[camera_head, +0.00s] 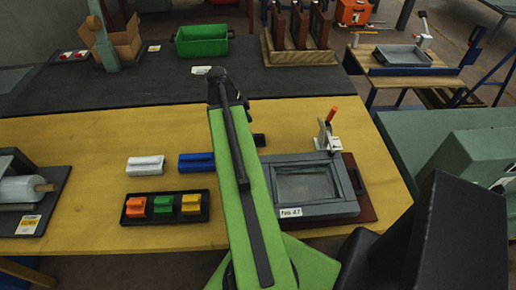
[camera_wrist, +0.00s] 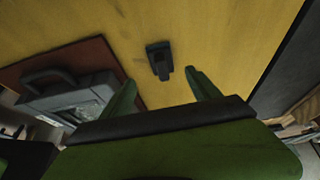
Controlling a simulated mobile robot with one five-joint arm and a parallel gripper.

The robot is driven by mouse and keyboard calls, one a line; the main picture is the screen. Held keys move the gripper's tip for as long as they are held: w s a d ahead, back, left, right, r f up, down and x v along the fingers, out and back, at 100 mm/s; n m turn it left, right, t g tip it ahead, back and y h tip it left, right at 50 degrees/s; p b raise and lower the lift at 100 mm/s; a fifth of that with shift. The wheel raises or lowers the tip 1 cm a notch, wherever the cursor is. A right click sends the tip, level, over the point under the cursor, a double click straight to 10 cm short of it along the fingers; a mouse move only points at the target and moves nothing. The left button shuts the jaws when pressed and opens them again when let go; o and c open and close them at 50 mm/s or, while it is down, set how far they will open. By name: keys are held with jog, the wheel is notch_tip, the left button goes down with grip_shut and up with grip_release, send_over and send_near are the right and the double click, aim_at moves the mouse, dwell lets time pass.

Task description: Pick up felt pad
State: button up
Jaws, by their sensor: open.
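A small dark block with a raised grip, which looks like the felt pad (camera_wrist: 158,54), lies on the yellow tabletop in the wrist view. In the head view only part of a dark block (camera_head: 259,140) shows, just right of my green arm, which hides the rest. My gripper (camera_wrist: 160,76) is open, with its two green fingers apart and nothing between them. In the wrist view the block appears beyond the fingertips, roughly in line with the gap. The gripper cannot be made out in the head view.
A blue block (camera_head: 196,162), a white block (camera_head: 145,165) and a black holder (camera_head: 165,216) with coloured blocks lie to the left. Bare yellow table surrounds the dark block.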

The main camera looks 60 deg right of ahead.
aim_at(257, 135)
jog(key=b+x, duration=0.1)
jog(key=x, duration=0.2)
jog(key=shift+w+a, duration=0.15)
jog(key=shift+w, duration=0.05)
jog(key=shift+s+f, duration=0.15)
jog(key=shift+f, duration=0.05)
jog(key=shift+r, duration=0.1)
jog(key=b+x, duration=0.5)
jog(key=shift+s+d, duration=0.1)
jog(key=shift+d, duration=0.25)
jog(key=shift+r, duration=0.1)
jog(key=shift+c, duration=0.3)
grip_shut()
